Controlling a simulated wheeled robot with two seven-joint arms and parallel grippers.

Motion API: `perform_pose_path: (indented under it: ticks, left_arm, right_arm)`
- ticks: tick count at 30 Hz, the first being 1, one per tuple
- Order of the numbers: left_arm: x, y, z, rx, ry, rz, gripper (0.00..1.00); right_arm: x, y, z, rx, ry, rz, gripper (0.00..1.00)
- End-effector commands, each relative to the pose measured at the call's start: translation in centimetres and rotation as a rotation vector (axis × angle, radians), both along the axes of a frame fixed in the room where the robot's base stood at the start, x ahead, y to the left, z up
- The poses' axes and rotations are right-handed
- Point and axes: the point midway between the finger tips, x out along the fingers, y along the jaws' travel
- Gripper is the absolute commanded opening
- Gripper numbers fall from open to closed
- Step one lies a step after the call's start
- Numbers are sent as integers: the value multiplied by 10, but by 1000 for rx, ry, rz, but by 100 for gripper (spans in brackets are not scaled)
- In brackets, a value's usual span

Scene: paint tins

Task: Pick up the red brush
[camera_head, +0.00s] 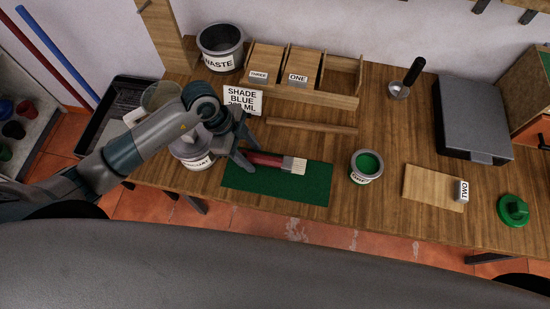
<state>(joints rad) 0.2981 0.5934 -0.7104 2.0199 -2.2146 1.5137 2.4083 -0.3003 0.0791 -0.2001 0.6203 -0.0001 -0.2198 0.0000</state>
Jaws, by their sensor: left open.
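The red brush (268,159) lies on the green mat (290,185), its pale bristles (294,165) pointing right. My left gripper (240,151) comes in from the left, with its fingers at the left, handle end of the brush. The fingers are open, and they partly hide the end of the handle. I cannot tell whether they touch it. My right gripper is not in view.
A white tin (190,152) stands left of the mat, partly behind my left arm. An open green paint tin (366,166) stands right of the mat. A "SHADE BLUE" card (242,99) and a wooden strip (312,127) are behind. Bare tabletop (395,130) lies to the right.

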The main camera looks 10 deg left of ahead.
Motion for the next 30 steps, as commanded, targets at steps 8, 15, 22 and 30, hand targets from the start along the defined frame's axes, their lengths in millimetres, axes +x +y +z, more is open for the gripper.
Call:
perform_pose_path:
  ticks: [8, 15, 22, 30]
  left_arm:
    - [0, 0, -1, 0, -1, 0, 46]
    - [0, 0, -1, 0, -1, 0, 34]
    - [0, 0, 0, 0, -1, 0, 2]
    - [0, 0, 1, 0, -1, 0, 2]
  right_arm:
    - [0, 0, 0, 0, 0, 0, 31]
    - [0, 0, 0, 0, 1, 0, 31]
    - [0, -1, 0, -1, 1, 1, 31]
    - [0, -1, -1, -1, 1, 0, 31]
